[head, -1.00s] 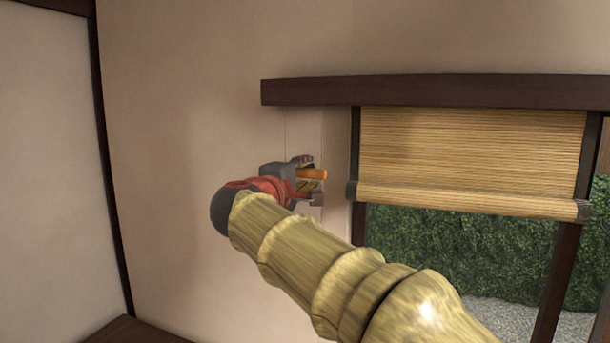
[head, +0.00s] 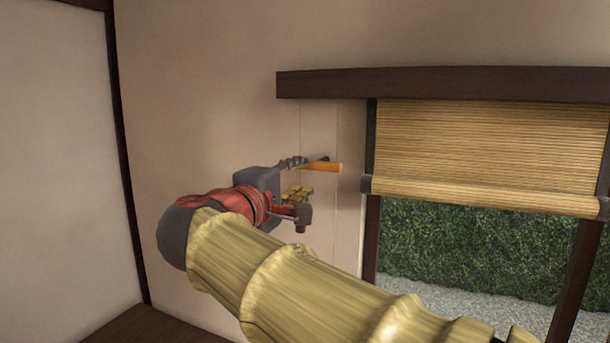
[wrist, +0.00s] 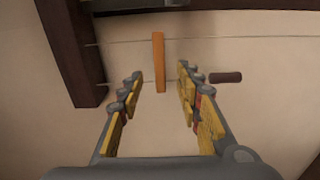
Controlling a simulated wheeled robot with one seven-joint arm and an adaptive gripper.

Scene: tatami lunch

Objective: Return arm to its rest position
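My gripper (head: 298,187) is near the wall, left of the window. Its two fingers with yellow pads are spread apart, and nothing is clasped between them. In the wrist view, my gripper (wrist: 160,76) frames an orange bar (wrist: 159,62) lying beyond the fingertips against the wall. The bar also shows in the head view (head: 328,167), just right of the upper finger. My bamboo-patterned arm runs from the lower right up to the gripper and hides part of the wall below.
Two thin cords run down the wall beside the orange bar; a small dark toggle (wrist: 226,77) ends one. A dark beam (head: 440,86) and bamboo blind (head: 490,150) are to the right, over the window. The wall at left (head: 190,110) is bare.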

